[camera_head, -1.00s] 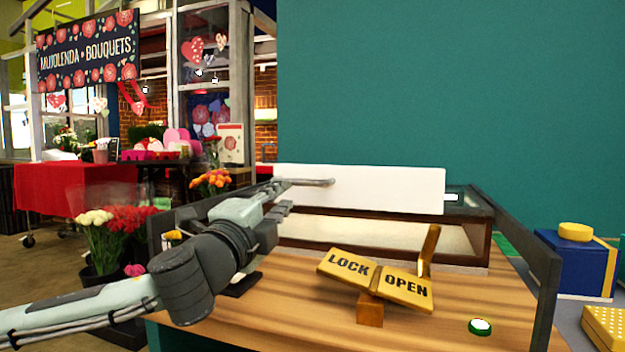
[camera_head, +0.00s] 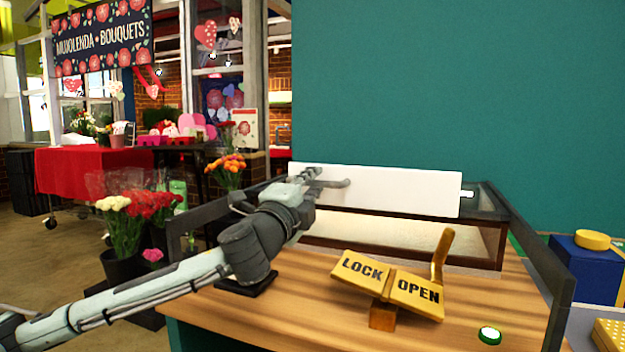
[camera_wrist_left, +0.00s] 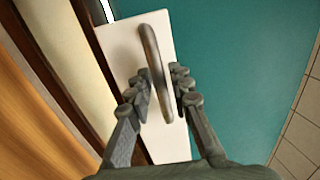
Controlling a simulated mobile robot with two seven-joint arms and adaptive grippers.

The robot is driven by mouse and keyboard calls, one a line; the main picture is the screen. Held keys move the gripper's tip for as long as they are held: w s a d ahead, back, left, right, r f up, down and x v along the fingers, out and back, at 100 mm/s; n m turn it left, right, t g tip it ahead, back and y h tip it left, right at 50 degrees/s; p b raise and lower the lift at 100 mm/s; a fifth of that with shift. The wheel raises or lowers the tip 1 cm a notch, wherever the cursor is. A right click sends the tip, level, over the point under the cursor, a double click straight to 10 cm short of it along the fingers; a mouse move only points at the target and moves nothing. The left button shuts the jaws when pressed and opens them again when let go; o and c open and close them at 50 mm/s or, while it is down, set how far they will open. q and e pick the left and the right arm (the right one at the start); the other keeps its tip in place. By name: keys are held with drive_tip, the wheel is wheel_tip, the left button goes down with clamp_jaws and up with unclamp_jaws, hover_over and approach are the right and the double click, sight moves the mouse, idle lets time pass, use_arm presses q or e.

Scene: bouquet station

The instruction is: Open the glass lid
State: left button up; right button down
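A dark-framed box (camera_head: 486,252) stands at the back of the wooden table. Its lid shows a white front panel (camera_head: 410,190) with a grey bar handle (camera_head: 340,184); a glass-like part (camera_head: 488,203) shows at the right. My left gripper (camera_head: 318,178) is at the handle's left part. In the left wrist view the handle (camera_wrist_left: 153,60) lies between the two fingers of my left gripper (camera_wrist_left: 160,84), which are apart, one on each side. Whether a finger touches the handle I cannot tell. My right gripper is not in view.
A yellow LOCK/OPEN rocker (camera_head: 388,285) tilts down on its OPEN side in front of the box. A green-rimmed white button (camera_head: 489,335) is at the front right. Dark rails (camera_head: 545,260) flank the table. Flower buckets (camera_head: 122,268) stand at left, a blue box (camera_head: 588,265) at right.

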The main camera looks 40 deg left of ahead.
use_arm(q)
clamp_jaws()
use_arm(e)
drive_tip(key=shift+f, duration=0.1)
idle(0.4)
